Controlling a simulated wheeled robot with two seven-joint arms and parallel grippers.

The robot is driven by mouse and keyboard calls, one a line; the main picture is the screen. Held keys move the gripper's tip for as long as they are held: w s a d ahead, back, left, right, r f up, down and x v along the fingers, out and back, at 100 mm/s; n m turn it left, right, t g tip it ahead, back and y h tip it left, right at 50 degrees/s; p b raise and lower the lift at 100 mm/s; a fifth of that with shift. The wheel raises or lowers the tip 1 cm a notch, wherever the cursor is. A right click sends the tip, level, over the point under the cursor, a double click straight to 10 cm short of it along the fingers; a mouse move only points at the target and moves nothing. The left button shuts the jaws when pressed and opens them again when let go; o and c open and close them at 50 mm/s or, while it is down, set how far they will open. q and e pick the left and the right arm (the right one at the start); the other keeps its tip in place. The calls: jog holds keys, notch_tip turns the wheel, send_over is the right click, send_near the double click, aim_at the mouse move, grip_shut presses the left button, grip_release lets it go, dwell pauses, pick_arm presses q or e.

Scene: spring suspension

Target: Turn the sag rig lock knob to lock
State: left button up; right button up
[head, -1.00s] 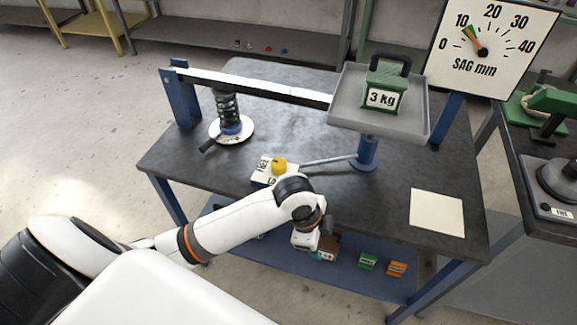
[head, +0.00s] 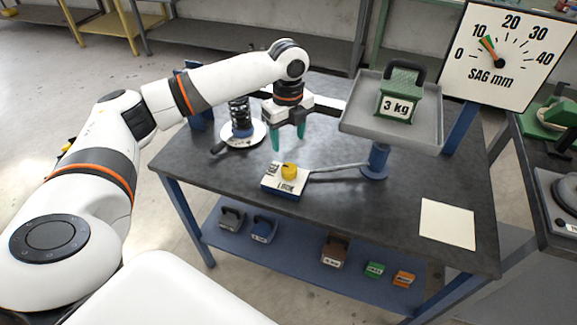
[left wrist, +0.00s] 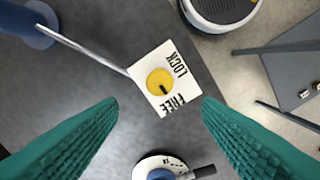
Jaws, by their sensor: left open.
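The lock knob (head: 289,171) is a yellow round knob on a small white-topped box (head: 285,188) on the table. In the left wrist view the knob (left wrist: 160,80) has a dark mark on the side nearer the word FREE, with LOCK printed along the box's other end. A thin rod joins the box to the blue post. My left gripper (head: 287,140), with teal fingers, is open and empty, pointing down above and behind the knob. Its fingers (left wrist: 160,125) are apart in the left wrist view, touching nothing. My right gripper is not in view.
The green 3 kg weight (head: 399,95) stands in a grey tray (head: 390,137) right of my gripper. The spring (head: 239,115) stands on a white disc at left. A sag dial (head: 500,60) reads a little above 10. A paper sheet (head: 447,224) lies on the clear table front.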

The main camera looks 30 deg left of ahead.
aim_at(288, 167)
pick_arm(q)
notch_tip(288, 167, down, 11)
jog(key=shift+f, duration=0.15)
dwell(0.4)
jog(key=c, duration=1)
jog(key=shift+r+n+p, duration=0.2)
jog(key=shift+n+p, duration=0.1)
jog(key=shift+p, duration=0.7)
jog(key=n+p, duration=0.8)
jog(key=p, duration=0.2)
jog(key=shift+s+d, duration=0.1)
jog(key=shift+s, duration=0.05)
jog(key=n+p, duration=0.3)
jog(key=n, duration=0.2)
jog(key=shift+p, duration=0.3)
jog(key=n+p, duration=0.2)
jog(key=n, duration=0.2)
jog(key=shift+f+p, duration=0.1)
jog(key=shift+p, duration=0.2)
jog(key=shift+n, duration=0.3)
